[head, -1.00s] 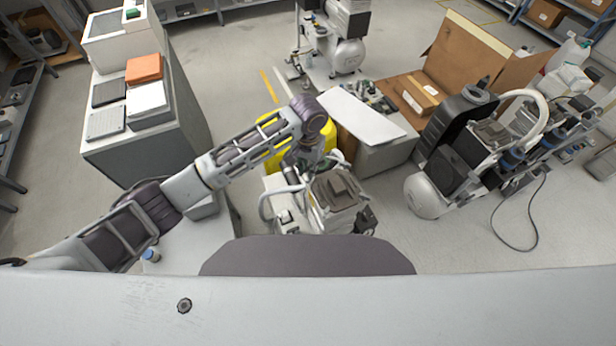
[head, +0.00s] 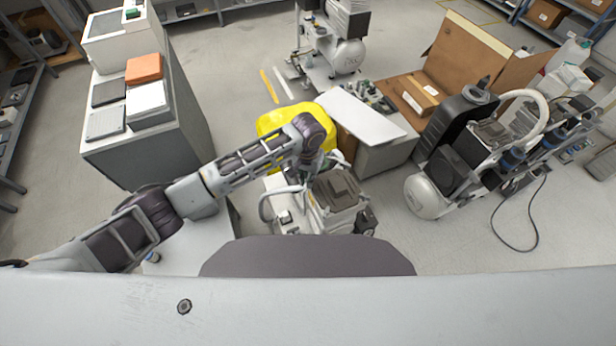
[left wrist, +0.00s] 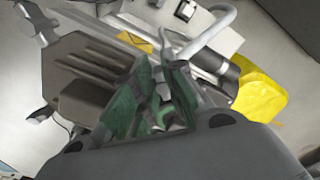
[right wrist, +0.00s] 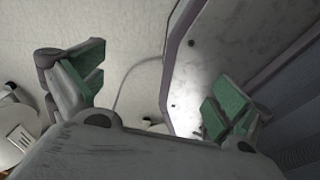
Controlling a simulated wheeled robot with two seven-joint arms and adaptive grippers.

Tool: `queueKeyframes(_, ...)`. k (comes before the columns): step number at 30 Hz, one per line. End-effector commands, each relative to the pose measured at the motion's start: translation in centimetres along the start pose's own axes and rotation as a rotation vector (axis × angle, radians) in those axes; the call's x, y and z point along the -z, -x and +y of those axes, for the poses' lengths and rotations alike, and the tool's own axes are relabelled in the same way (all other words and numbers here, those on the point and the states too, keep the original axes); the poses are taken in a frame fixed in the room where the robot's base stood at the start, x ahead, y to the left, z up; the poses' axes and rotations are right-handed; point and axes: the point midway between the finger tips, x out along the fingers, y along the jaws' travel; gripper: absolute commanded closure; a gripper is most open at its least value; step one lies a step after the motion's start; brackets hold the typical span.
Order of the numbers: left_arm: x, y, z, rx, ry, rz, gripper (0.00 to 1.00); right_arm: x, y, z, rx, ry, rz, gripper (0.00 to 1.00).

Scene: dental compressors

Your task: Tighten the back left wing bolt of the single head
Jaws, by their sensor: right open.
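The single head compressor, with a ribbed dark grey head (head: 338,188), stands just in front of me in the head view. The ribbed head (left wrist: 88,72) fills the left of the left wrist view. My left gripper (head: 318,164) is low at the compressor's far side, mostly hidden by its own wrist. In the left wrist view its green fingers (left wrist: 158,70) are close together beside the head, with a narrow gap at the tips. I cannot make out the back left wing bolt or whether it lies between them. My right gripper (right wrist: 155,85) is open and empty, fingers wide apart.
A yellow object (head: 285,122) lies behind the compressor, also in the left wrist view (left wrist: 258,95). A grey bent tube (left wrist: 208,32) passes close to the left fingers. A white panel (head: 362,112) and another compressor (head: 450,160) stand to the right. Grey cabinet (head: 150,145) at left.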

Motion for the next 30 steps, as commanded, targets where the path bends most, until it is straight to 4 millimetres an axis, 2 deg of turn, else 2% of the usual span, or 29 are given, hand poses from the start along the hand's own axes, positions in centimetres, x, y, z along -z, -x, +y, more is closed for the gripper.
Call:
queueKeyframes(12, 0.0, 0.1, 0.0, 0.000, -0.008, 0.000, 1.00, 0.3, 0.1, 0.1, -0.001, 0.000, 0.003, 0.00)
queueKeyframes(21, 0.0, 0.2, -0.1, 0.000, -0.072, -0.003, 1.00, 0.5, 1.2, -0.1, 0.002, 0.000, 0.003, 0.00)
queueKeyframes(26, 0.0, 0.3, -0.2, 0.000, -0.138, -0.002, 1.00, 0.5, 2.1, -0.9, 0.011, -0.001, 0.002, 0.00)
queueKeyframes(30, 0.0, 0.3, -0.3, 0.001, -0.211, -0.003, 1.00, 0.3, 3.2, -2.5, 0.028, -0.004, -0.002, 0.00)
